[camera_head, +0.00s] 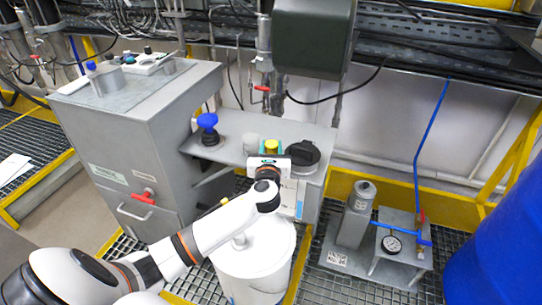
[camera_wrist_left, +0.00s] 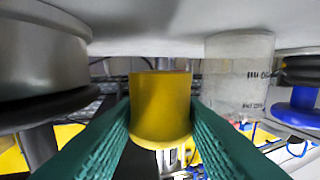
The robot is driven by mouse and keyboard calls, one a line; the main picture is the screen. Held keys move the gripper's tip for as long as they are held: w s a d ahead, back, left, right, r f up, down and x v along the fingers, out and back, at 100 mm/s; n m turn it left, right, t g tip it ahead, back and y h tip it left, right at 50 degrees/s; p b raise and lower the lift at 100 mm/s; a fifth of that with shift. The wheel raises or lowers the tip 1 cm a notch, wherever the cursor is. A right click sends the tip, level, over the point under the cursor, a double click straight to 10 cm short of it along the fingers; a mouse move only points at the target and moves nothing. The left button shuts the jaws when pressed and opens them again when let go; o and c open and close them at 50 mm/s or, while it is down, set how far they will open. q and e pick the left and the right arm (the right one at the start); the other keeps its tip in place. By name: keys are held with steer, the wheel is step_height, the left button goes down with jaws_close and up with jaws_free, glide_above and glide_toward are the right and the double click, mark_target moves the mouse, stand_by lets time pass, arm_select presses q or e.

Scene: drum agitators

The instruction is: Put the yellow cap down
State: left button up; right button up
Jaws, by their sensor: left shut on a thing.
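The yellow cap (camera_head: 271,146) is over the grey shelf beside the tall grey cabinet in the head view. My left gripper (camera_head: 269,157) is shut on it. In the left wrist view the yellow cap (camera_wrist_left: 160,108) is between the two green fingers of my left gripper (camera_wrist_left: 160,125), which press on its sides. That view looks upside down, with the shelf surface along the top. I cannot tell whether the cap touches the shelf. My right gripper is not in view.
On the grey shelf (camera_head: 232,151), a black-lidded round container (camera_head: 303,153) stands close right of my gripper. A pale cylinder (camera_head: 251,143) stands close left. A blue knob (camera_head: 207,121) is farther left. A white drum (camera_head: 254,262) stands below my arm.

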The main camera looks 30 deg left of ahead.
arm_select(q)
steer(key=shift+f, duration=1.25)
steer(key=shift+f, duration=0.15)
steer(key=o, duration=0.6)
steer(key=shift+o, duration=0.2)
steer(key=v, duration=1.2)
steer(key=shift+r, duration=0.2)
